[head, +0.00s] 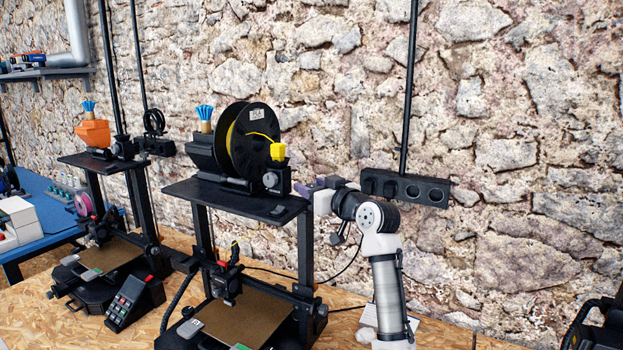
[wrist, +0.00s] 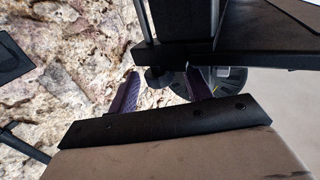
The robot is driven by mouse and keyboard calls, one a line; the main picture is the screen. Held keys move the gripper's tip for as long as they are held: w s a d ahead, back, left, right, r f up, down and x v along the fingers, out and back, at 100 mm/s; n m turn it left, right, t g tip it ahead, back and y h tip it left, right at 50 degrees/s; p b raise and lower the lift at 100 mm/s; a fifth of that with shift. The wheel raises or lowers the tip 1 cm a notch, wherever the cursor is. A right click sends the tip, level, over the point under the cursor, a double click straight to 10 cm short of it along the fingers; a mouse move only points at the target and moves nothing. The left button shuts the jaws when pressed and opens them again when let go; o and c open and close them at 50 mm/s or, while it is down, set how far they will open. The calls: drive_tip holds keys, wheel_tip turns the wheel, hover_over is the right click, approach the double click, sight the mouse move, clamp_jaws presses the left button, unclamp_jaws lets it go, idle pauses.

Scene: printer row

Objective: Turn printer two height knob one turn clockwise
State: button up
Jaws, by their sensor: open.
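A black printer (head: 305,250) with a dark top shelf (head: 225,198) stands near the middle of the head view, with a second one to its left; I see no number on either. A small round grey part (head: 271,180), perhaps a knob, sits on the shelf's right end. My gripper (head: 306,188) is just right of that end, at about shelf height. In the wrist view my gripper (wrist: 163,72) has its two purple fingers apart, with nothing held. A dark round part (wrist: 157,79) shows beyond and between the fingertips; I cannot tell whether it is the knob.
A black spool (head: 251,142) with yellow filament stands on the shelf. The left printer (head: 145,210) carries an orange box (head: 93,133). A socket strip (head: 405,188) on the stone wall is close behind my wrist. Wooden bench (head: 350,300) shows at lower right.

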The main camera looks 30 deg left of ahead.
drive_tip(key=shift+w+a, duration=0.2)
drive_tip(key=shift+a, duration=0.2)
drive_tip(key=c, duration=0.9)
drive_tip(key=shift+c, duration=0.2)
drive_tip(key=shift+m+t+h, duration=0.3)
drive_tip(key=shift+m+t, duration=0.1)
drive_tip(key=shift+t, duration=0.2)
drive_tip(key=m+t+h, duration=0.2)
drive_tip(key=m+t, duration=0.1)
drive_tip(key=t, duration=0.1)
drive_tip(key=shift+s+h, duration=0.1)
drive_tip(key=shift+h, duration=0.3)
drive_tip(key=shift+m+t+h, duration=1.2)
drive_tip(key=shift+h, duration=0.1)
